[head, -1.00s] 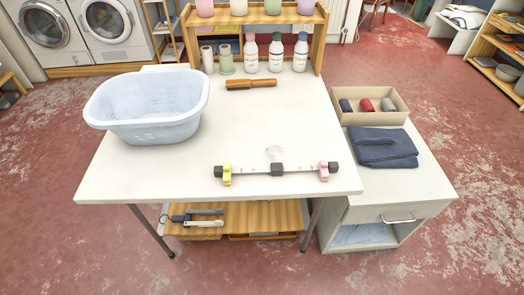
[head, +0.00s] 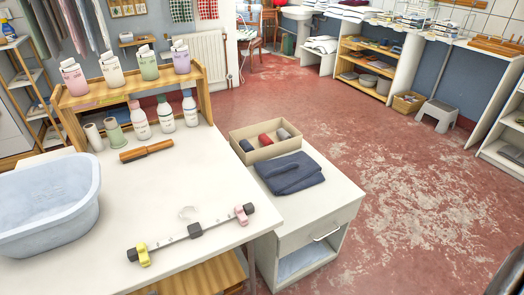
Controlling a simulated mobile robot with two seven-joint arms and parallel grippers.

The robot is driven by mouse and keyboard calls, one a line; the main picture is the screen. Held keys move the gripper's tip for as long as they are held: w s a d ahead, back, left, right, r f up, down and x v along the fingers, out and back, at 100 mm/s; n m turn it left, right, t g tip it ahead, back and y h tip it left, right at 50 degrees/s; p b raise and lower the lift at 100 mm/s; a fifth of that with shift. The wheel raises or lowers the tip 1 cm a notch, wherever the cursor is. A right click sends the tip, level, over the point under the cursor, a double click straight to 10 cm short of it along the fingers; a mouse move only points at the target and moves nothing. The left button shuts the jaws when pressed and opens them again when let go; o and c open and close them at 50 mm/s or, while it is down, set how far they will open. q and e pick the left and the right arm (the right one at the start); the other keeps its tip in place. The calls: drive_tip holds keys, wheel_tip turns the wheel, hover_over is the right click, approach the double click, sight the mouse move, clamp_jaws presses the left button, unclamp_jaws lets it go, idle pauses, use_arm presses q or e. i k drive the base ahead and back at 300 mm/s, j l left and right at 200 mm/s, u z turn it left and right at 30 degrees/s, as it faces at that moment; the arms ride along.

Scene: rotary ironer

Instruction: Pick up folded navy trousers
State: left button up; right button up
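The folded navy trousers (head: 289,174) lie flat on top of the white side cabinet (head: 330,198), near the middle of the head view. They sit just in front of an open cardboard box (head: 266,148) on the same cabinet. Nothing covers them. Neither of my grippers can be made out in the head view. A dark shape shows at the lower right corner, too cut off to identify.
The white table (head: 205,205) left of the cabinet holds a pale blue basin (head: 45,205), a clip hanger (head: 192,232), a wooden-handled brush (head: 147,151) and several bottles. Red floor (head: 400,190) is open to the cabinet's right.

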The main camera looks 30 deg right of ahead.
sight(296, 171)
drive_tip(key=l+z, duration=0.25)
drive_tip(key=l, duration=0.5)
drive_tip(key=i+l+z, duration=0.25)
drive_tip(key=l, duration=0.55)
drive_tip(key=k, duration=0.1)
